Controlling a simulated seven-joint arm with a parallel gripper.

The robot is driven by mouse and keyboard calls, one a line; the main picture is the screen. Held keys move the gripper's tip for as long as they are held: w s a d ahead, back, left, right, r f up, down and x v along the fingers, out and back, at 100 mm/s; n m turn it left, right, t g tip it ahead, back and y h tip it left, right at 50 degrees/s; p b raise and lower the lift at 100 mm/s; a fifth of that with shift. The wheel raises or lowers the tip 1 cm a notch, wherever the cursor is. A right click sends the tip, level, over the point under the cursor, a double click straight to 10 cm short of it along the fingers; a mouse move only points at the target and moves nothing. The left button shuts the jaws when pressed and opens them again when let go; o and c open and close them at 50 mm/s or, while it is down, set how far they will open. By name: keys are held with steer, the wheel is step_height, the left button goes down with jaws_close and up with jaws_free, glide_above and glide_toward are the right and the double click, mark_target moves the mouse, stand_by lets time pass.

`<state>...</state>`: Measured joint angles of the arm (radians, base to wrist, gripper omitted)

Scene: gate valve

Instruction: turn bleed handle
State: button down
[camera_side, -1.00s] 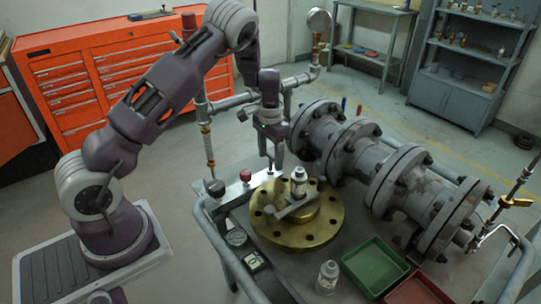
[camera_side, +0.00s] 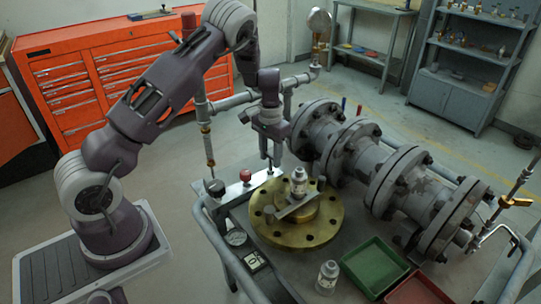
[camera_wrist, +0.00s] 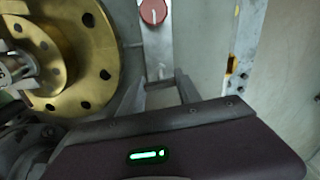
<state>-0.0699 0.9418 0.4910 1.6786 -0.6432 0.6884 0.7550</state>
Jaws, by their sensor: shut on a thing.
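In the wrist view the finger tips (camera_wrist: 163,82) straddle the near end of the bar (camera_wrist: 158,50). The red knob also shows in the wrist view (camera_wrist: 152,10).
The large grey pipe valve (camera_side: 360,155) stands close right of my gripper. Vertical pipework rises behind.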

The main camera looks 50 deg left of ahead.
steer(key=n, duration=0.4)
steer(key=shift+n, duration=0.3)
steer(key=n, duration=0.3)
steer(key=shift+n, duration=0.3)
steer(key=n, duration=0.7)
steer(key=shift+r, duration=0.1)
steer(key=c, duration=0.8)
jaws_free()
steer(key=shift+c, duration=0.2)
